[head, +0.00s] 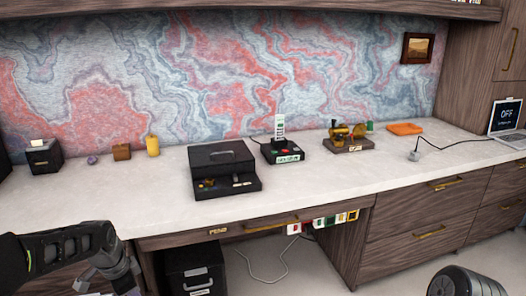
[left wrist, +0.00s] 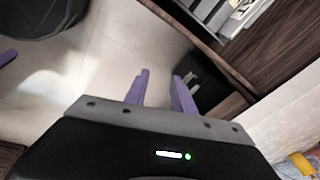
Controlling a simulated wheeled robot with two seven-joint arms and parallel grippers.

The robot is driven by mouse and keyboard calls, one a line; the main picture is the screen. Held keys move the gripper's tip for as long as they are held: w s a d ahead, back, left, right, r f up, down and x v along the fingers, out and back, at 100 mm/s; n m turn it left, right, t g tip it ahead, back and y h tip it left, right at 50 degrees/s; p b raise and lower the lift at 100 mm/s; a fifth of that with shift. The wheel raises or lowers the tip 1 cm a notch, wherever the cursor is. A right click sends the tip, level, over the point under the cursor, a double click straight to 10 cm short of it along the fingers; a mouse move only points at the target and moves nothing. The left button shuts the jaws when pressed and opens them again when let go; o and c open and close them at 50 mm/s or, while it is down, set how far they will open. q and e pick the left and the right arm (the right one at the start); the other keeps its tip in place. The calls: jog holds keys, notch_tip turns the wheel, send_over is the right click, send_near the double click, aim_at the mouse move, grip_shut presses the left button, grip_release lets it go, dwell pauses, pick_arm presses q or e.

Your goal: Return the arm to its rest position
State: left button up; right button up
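My left arm comes in at the lower left of the head view, in front of the desk, with its left gripper (head: 128,280) low beside the desk front, partly cut off by the frame edge. In the left wrist view two purple fingers of the left gripper (left wrist: 160,88) stand apart with nothing between them. Pale floor and dark wooden desk fronts lie beyond the fingers. My right gripper does not show in either view.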

pick_arm(q)
jog(key=s+d+f+n+t+h+b, duration=0.1)
jog(key=s+d+f+n+b, duration=0.3)
jog(key=d+f, duration=0.6)
jog(key=s+d+f+n+t+h+b, duration=0.1)
jog(key=d+f+n+h, duration=0.1)
jog(key=d+f+n, duration=0.75)
jog(key=s+d+f+m+g+b, duration=0.15)
jog(key=s+d+f, duration=0.25)
jog(key=s+f, duration=0.55)
jog(key=s+d+f+g+b, duration=0.3)
jog(key=s+d+f, duration=0.2)
jog(key=s+f, duration=0.45)
notch_tip(320, 180, up, 17)
jog(key=s+p, duration=0.1)
jog(key=p, duration=1.4)
jog(key=shift+s+a+r+t+h, duration=0.2)
jog(key=shift+s+a+t+h, duration=0.1)
jog(key=shift+t+h, duration=0.1)
jog(key=shift+w, duration=0.1)
jog(key=shift+a, duration=0.1)
